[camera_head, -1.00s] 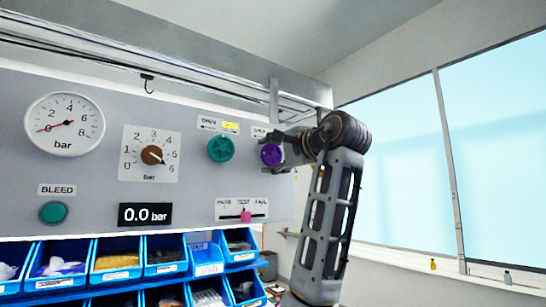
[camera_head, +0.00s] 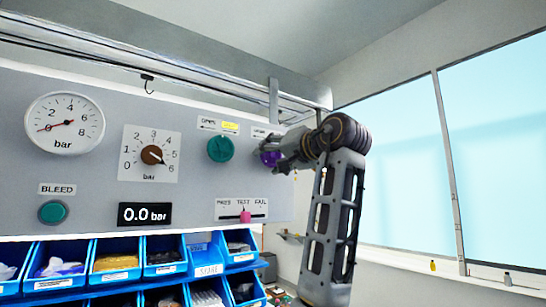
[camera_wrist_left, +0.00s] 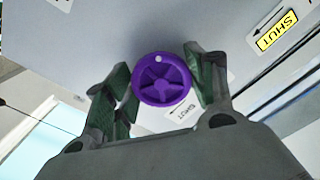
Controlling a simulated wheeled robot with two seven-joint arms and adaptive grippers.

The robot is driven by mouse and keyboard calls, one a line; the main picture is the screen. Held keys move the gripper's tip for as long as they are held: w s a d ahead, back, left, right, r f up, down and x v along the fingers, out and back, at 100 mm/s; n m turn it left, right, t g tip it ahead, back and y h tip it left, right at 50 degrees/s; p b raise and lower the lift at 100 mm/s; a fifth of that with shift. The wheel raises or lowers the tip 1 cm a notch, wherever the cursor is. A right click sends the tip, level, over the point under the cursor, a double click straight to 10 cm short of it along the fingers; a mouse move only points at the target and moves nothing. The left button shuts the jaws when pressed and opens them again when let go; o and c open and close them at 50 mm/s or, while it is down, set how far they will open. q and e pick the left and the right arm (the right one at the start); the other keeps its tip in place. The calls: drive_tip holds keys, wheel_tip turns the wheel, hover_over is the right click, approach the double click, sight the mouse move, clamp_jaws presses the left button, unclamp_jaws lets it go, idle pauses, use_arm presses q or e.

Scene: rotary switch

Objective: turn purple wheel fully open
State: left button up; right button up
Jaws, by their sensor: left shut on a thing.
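The purple wheel (camera_head: 269,158) is on the right end of the grey panel (camera_head: 100,190), partly hidden behind my left gripper in the head view. In the left wrist view the purple wheel (camera_wrist_left: 163,82) shows nearly face on, with spokes and a white dot near its upper rim. My left gripper (camera_head: 276,151) is at the wheel. In the wrist view its fingers (camera_wrist_left: 160,82) are on either side of the rim, shut on the wheel. A label beside the wheel in the wrist view reads SHUT (camera_wrist_left: 183,113). My right gripper is in neither view.
A green wheel (camera_head: 221,149) is just left of the purple one, under a yellow label. A slider with a pink knob (camera_head: 246,216) is below. Gauge (camera_head: 64,122), brown dial (camera_head: 152,155) and 0.0 bar display (camera_head: 145,214) lie left. Blue bins (camera_head: 115,261) stand beneath.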

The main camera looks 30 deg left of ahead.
use_arm(q)
drive_tip(key=n, duration=0.4)
drive_tip(key=shift+w+f+n, duration=0.15)
drive_tip(key=shift+f+n, duration=0.05)
drive_tip(key=shift+n, duration=0.1)
drive_tip(key=n, duration=0.4)
drive_tip(key=shift+w+n+p, duration=0.1)
drive_tip(key=shift+n+p, duration=0.2)
drive_tip(key=shift+n, duration=0.3)
drive_tip(key=o, duration=1)
drive_tip(key=shift+d, duration=0.1)
drive_tip(key=shift+d+r, duration=0.1)
drive_tip(key=shift+d, duration=0.05)
drive_tip(key=v, duration=1.1)
drive_tip(key=shift+s+d, duration=0.2)
drive_tip(key=shift+d, duration=0.15)
